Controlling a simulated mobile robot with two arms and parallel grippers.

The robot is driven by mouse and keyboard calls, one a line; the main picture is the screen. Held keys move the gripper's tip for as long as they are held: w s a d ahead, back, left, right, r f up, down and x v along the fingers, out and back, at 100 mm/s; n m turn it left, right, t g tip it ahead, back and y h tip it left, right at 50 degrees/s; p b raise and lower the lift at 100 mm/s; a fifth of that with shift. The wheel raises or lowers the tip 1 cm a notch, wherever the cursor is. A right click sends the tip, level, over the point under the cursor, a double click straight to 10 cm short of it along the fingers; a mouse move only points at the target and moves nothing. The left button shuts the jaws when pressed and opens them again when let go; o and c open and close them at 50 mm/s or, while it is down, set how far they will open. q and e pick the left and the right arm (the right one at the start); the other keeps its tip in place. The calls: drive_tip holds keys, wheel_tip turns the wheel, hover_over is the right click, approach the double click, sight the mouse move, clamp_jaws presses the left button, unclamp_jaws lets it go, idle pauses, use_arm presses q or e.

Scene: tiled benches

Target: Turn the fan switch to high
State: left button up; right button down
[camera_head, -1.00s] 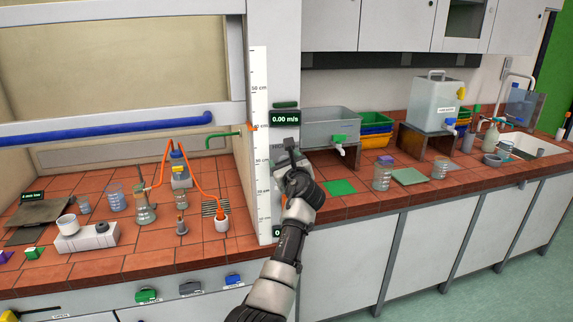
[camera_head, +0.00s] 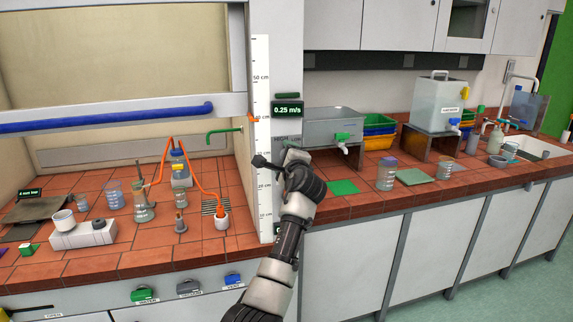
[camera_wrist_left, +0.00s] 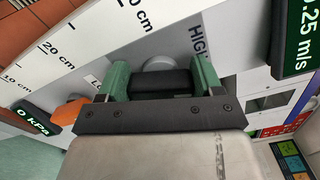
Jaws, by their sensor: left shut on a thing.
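The fan switch (camera_wrist_left: 160,82) shows in the left wrist view as a dark bar in front of a grey round base, on a pale panel. A "HIGH" label is at its upper right, and a partly hidden label starting "LO" is at its left. My left gripper (camera_wrist_left: 162,84) has its two green fingers shut on the bar, one at each end. In the head view my left gripper (camera_head: 285,158) is at the post, below the display (camera_head: 287,109) that reads 0.25 m/s, and it hides most of the switch. My right gripper is in neither view.
The sash with its blue handle (camera_head: 110,119) is left of the post. Glassware and a white heater (camera_head: 82,236) stand on the tiled bench there. Right of the post are a grey tank (camera_head: 331,126), a green mat (camera_head: 342,187) and beakers.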

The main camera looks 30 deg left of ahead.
use_arm(q)
drive_tip(key=shift+f+n+b, duration=0.15)
drive_tip(key=shift+n+b, duration=0.45)
drive_tip(key=shift+n, duration=0.35)
drive_tip(key=shift+f+n+b, duration=0.15)
drive_tip(key=shift+n+b, duration=0.4)
drive_tip(key=shift+n, duration=0.4)
drive_tip(key=o, duration=0.9)
drive_tip(key=shift+o, duration=0.2)
drive_tip(key=shift+r, duration=0.1)
drive_tip(key=b+v, duration=0.2)
drive_tip(key=v, duration=0.9)
drive_tip(key=shift+w, duration=0.1)
